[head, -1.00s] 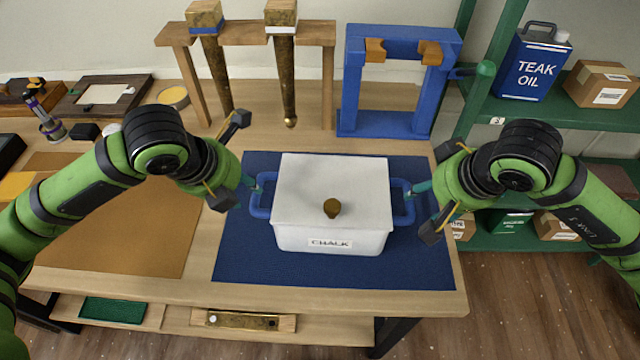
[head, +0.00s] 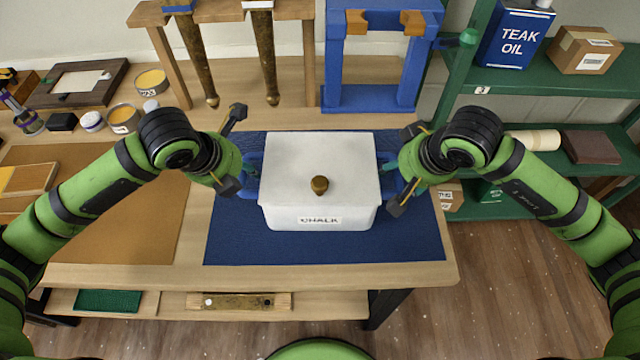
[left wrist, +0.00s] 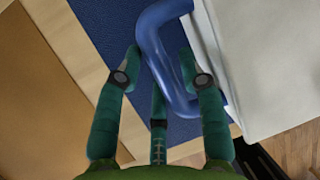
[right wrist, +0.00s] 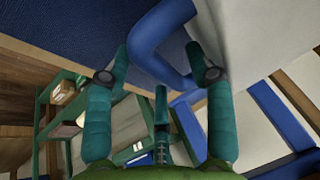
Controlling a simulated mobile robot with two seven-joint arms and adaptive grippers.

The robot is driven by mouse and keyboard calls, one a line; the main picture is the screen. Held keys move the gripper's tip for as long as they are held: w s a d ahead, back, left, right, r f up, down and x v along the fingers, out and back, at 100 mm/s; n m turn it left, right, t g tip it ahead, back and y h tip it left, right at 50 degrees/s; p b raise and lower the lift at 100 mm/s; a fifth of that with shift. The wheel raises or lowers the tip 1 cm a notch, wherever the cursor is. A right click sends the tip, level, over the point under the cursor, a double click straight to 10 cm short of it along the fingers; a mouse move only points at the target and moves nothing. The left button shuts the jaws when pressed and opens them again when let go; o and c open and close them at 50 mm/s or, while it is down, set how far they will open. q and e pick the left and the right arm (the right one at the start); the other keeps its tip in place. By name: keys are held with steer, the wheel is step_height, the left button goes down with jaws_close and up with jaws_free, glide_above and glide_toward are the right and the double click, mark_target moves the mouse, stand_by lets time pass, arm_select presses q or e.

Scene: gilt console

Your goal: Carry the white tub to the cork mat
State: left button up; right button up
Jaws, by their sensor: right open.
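The white tub (head: 318,165), labelled CHALK, stands upright on a blue mat (head: 300,250), with a brown knob on its lid and a blue handle on each side. Head-view fingertips are partly hidden.
A blue frame (head: 326,60) and a wooden rack (head: 235,12) with hanging legs stand behind the tub. Tins (head: 123,117) and small pots sit at the back left. A green shelf (head: 540,88) with a teak oil can (head: 515,38) is at the right.

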arm_select(q)
steer(key=shift+w+f, duration=0.15)
steer(key=shift+f, duration=0.2)
arm_select(e)
steer(key=shift+w+a+f, duration=0.1)
steer(key=shift+w+f, duration=0.05)
steer(key=shift+f, duration=0.2)
